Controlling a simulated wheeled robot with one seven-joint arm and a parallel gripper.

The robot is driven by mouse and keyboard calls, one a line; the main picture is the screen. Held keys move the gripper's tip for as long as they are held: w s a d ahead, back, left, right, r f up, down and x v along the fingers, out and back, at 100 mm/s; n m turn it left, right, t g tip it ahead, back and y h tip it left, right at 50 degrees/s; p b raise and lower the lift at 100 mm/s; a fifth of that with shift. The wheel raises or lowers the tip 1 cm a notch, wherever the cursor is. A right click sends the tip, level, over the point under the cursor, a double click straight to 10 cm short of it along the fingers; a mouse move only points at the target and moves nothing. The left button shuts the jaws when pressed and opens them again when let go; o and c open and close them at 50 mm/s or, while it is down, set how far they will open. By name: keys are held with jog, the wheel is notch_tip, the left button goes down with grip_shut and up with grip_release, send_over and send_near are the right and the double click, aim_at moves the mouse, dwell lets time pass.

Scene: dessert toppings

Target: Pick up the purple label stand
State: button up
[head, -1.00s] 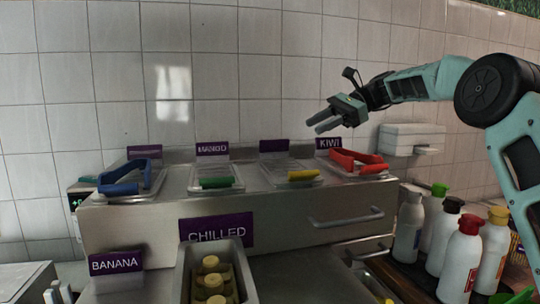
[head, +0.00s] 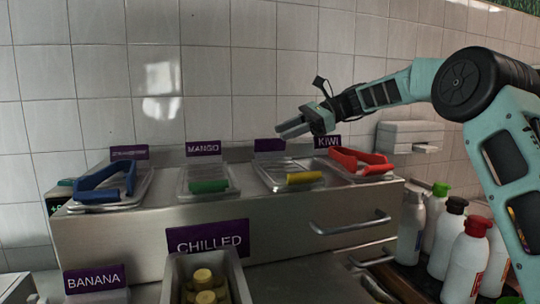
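Several purple label stands are in the head view. Along the back of the steel counter are a strawberry one (head: 129,152), MANGO (head: 203,148), one with unreadable text (head: 268,145) and KIWI (head: 327,142). CHILLED (head: 208,237) and BANANA (head: 95,279) stand lower in front. My gripper (head: 284,130) is in the air, just above and right of the unreadable stand in the picture, pointing left. Its fingers look close together, and whether there is a gap is unclear. No label is seen between them.
A bin (head: 170,284) holds yellow-capped bottles. White squeeze bottles (head: 466,262) stand at right. The tiled wall is close behind.

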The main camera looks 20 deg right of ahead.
aim_at(268, 139)
jog(key=shift+p+x, duration=0.55)
jog(key=shift+x, duration=2.4)
jog(key=shift+s, duration=0.2)
grip_shut()
